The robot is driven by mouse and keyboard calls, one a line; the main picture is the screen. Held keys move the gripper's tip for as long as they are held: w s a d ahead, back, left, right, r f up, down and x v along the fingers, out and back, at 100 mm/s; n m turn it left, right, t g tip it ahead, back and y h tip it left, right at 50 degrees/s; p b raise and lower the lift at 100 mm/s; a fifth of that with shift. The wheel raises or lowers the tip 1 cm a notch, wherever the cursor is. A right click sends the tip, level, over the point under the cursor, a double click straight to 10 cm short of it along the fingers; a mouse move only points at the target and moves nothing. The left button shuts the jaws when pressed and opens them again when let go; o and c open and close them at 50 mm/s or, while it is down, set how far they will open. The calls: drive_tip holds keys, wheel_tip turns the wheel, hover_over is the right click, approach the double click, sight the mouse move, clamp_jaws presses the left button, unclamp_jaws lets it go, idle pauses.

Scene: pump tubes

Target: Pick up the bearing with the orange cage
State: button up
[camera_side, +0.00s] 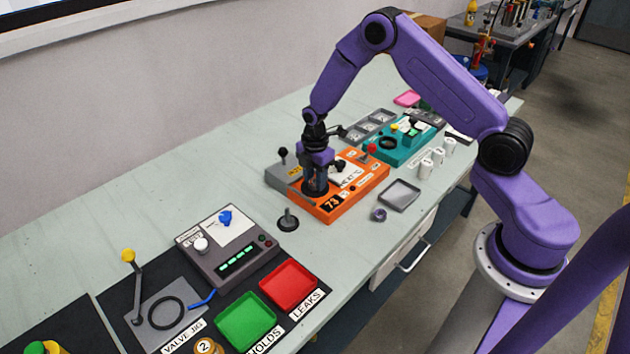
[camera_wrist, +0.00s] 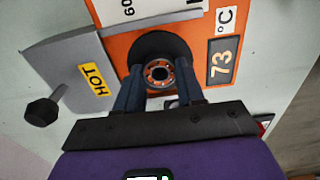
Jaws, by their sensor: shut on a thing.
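The bearing with the orange cage (camera_wrist: 158,73) shows in the wrist view as a dark ring with orange between its rings. It lies at the round black plate (camera_wrist: 150,45) of the orange heater unit (camera_side: 358,195). My gripper (camera_wrist: 159,82) points down with a finger on each side of the bearing, shut on it. In the side view my gripper (camera_side: 316,186) is over the left part of the orange unit and hides the bearing. I cannot tell whether the bearing is lifted off the plate.
The heater shows "73" °C, with a grey "HOT" section (camera_wrist: 70,70) beside it. A grey tray (camera_side: 400,196) and a purple ring (camera_side: 379,214) lie to its right. A small dark post (camera_side: 288,220) stands in front. Red (camera_side: 288,285) and green trays (camera_side: 245,320) are nearer the camera.

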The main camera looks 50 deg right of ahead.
drive_tip(key=shift+r, duration=0.15)
drive_tip(key=shift+r, duration=0.2)
drive_tip(key=r, duration=0.3)
drive_tip(key=shift+s+r, duration=0.1)
drive_tip(key=shift+s, duration=0.2)
drive_tip(key=s+r, duration=0.9)
drive_tip(key=s, duration=0.4)
approach(399, 197)
drive_tip(key=shift+d+f, duration=0.1)
drive_tip(key=shift+f, duration=3.1)
drive_tip(key=shift+f, duration=0.15)
